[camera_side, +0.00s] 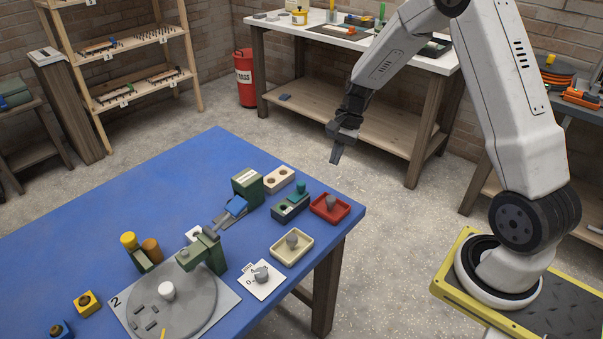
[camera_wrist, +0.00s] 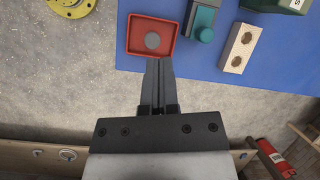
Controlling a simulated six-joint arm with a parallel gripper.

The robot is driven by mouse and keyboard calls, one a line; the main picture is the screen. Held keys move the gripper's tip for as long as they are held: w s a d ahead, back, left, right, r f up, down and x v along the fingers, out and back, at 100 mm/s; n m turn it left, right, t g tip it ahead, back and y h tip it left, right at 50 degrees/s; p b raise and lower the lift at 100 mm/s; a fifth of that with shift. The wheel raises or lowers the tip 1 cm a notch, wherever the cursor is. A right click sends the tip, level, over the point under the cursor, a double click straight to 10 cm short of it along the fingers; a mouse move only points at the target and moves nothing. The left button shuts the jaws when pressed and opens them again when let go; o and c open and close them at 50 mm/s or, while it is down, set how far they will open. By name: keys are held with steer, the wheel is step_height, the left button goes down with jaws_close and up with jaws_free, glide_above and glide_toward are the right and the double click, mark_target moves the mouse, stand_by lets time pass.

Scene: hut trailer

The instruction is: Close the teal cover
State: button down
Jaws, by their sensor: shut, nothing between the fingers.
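The teal cover (camera_side: 298,198) sits on a small dark green box (camera_side: 288,210) near the right edge of the blue table, with a small upright teal knob at its far end. In the wrist view the teal cover (camera_wrist: 201,19) lies at the top, right of the red tray, with its round knob at the lower end. I cannot tell how far it covers the box. My gripper (camera_side: 336,157) is shut and empty, pointing down in the air off the table's edge. In the wrist view its fingertips (camera_wrist: 158,62) show just below the red tray, left of the cover.
The red tray (camera_side: 344,212) with a grey knob stands beside the green box. A cream block with two holes (camera_side: 270,180) and a larger green block (camera_side: 240,183) are behind it. A cream tray (camera_side: 276,251) is in front. Open floor lies beyond the table edge (camera_side: 362,211).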

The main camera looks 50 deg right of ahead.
steer(key=w+d+f+m+t+y, duration=0.1)
steer(key=w+d+f+m+y, duration=0.1)
steer(key=d, duration=0.3)
steer(key=w+d+f+m+t+y, duration=0.1)
steer(key=d+f+m+y, duration=0.1)
steer(key=d+m, duration=0.3)
steer(key=shift+w+d, duration=0.35)
steer(key=shift+w, duration=0.05)
glide_toward(297, 191)
steer(key=f, duration=0.1)
steer(key=s+f, duration=0.1)
steer(key=d+f, duration=0.1)
steer(key=shift+s+f, duration=0.15)
steer(key=shift+s, duration=0.2)
steer(key=a, duration=0.1)
steer(key=w+a, duration=0.1)
steer(key=shift+a, duration=0.4)
steer(key=shift+w+a, duration=0.1)
steer(key=shift+a, duration=0.4)
